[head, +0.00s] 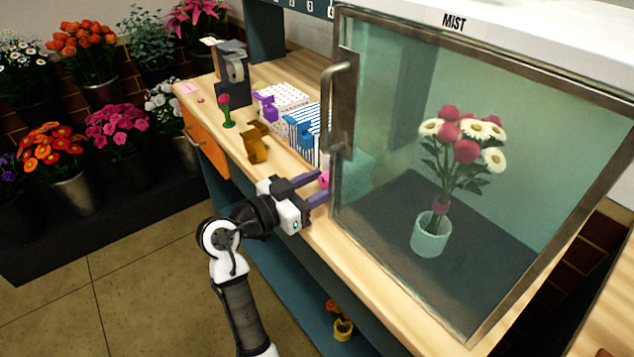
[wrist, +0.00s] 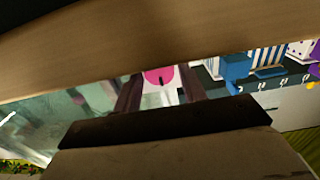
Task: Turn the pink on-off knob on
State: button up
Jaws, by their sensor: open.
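The pink knob (head: 324,180) is on the side of the mist cabinet, low beside the left edge of its glass door. Part of it is hidden by my gripper in the head view. My gripper (head: 319,187) is open, with its purple-grey fingers reaching toward the knob, one on each side. In the wrist view the pink knob (wrist: 158,76) shows as a round face with a small dark mark at its lower edge, between the dark fingers (wrist: 160,86). I cannot tell whether either finger touches it.
The mist cabinet's glass door (head: 400,200) is closed, with a metal handle (head: 333,105) near the knob. Inside stands a bouquet in a pale vase (head: 431,234). Blue striped packages (head: 302,135), a brown holder (head: 256,146) and a small rose (head: 226,108) crowd the counter to the left.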

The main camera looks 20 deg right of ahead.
jog(key=c, duration=0.7)
jog(key=shift+o, duration=0.2)
jog(key=m+b, duration=0.1)
jog(key=b, duration=0.2)
jog(key=shift+f+b, duration=0.3)
jog(key=shift+f, duration=0.05)
jog(key=m+b, duration=0.2)
jog(key=b, duration=0.2)
jog(key=shift+m, duration=0.4)
jog(key=shift+r+m+b, duration=0.3)
jog(key=shift+b, duration=0.4)
jog(key=o, duration=0.7)
jog(key=shift+c, duration=0.2)
